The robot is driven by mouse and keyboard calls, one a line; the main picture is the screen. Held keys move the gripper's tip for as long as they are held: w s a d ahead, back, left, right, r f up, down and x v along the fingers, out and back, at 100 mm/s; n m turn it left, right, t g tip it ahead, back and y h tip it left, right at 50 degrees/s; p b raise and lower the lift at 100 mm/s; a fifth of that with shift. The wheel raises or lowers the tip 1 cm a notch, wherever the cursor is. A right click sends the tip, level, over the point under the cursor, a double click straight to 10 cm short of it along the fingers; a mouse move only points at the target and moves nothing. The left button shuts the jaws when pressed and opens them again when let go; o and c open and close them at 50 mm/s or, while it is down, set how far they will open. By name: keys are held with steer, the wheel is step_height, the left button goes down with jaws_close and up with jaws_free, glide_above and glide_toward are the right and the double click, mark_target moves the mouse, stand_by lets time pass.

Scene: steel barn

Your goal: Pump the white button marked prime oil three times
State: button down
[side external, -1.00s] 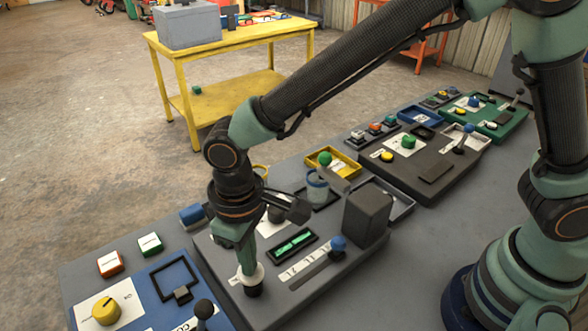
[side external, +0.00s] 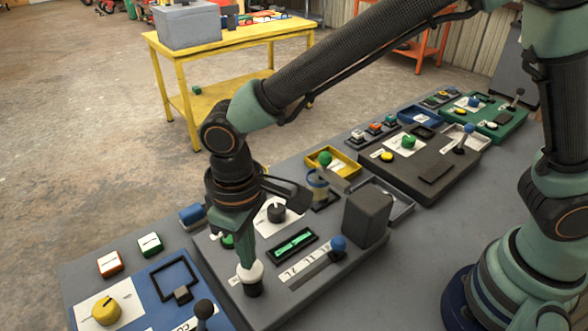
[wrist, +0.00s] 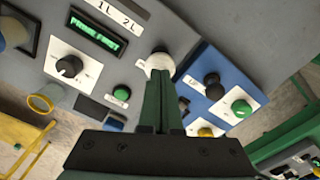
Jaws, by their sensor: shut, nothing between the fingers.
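The white button (side external: 251,273) sits on a dark round base at the near left of the large grey panel (side external: 320,278). It also shows in the wrist view (wrist: 158,61), just beyond my fingertips. My gripper (side external: 247,262) is shut and empty, pointing down with its tips at the top of the button. The tips seem to touch it; any gap is too small to tell. The tips cover part of the button's top. A small white label beside the button is too small to read. A green-lit display (wrist: 93,31) on the panel reads "PRIME FIRST".
A blue-knobbed lever (side external: 338,244), a black dial (side external: 276,212) and a green button (wrist: 121,92) are on the same panel. A dark box (side external: 367,217) stands at its right. A blue panel with a yellow knob (side external: 106,311) lies to the left.

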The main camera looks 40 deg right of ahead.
steer(key=shift+r, duration=2.45)
steer(key=w+d+r+m+t+y, duration=0.15)
steer(key=d+r, duration=0.25)
steer(key=d, duration=0.4)
steer(key=w+d+r+m+t+h, duration=0.1)
steer(key=d+r+m, duration=0.15)
steer(key=d, duration=0.45)
steer(key=s+d+r+m+t, duration=0.2)
steer(key=s+d+t, duration=0.1)
steer(key=d, duration=1.1)
steer(key=shift+s+d+r, duration=0.15)
steer(key=shift+s+d, duration=0.1)
steer(key=shift+s, duration=0.25)
